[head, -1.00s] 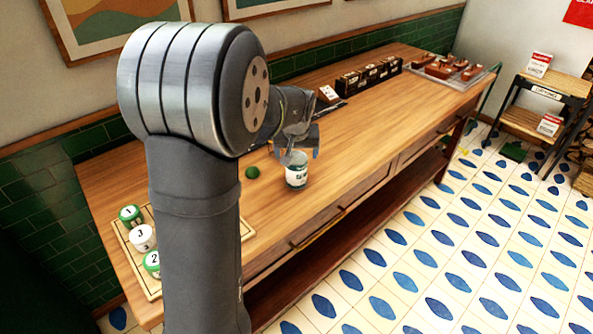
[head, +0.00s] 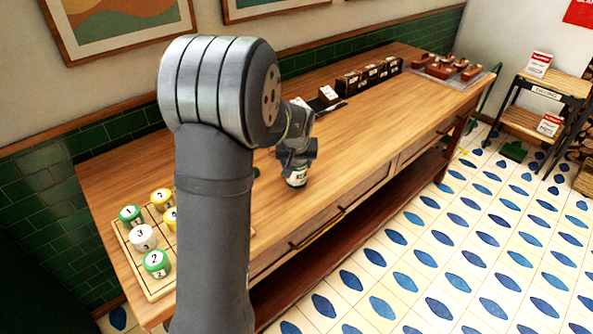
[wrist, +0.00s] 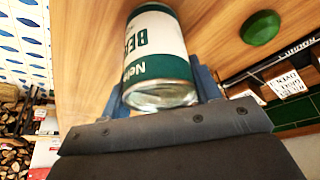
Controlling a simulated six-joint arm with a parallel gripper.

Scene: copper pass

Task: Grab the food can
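The food can (head: 297,180), with a white and dark green label, stands upright on the wooden counter near its front edge. My gripper (head: 296,160) is directly above it, pointing down, and its fingers reach around the can's top. In the wrist view the can (wrist: 156,50) lies between two blue-grey fingers, its near end close to the gripper's palm. The fingers are spread wide, one on each side of the can. Parts of the fingertips are hidden by the can, and firm contact does not show.
A green round object (wrist: 262,27) lies on the counter (head: 365,130) beside the can. A wooden board (head: 127,247) with numbered green, white and yellow pieces is at the left. Dark boxes (head: 368,75) and a tray of brown items (head: 447,69) stand further back.

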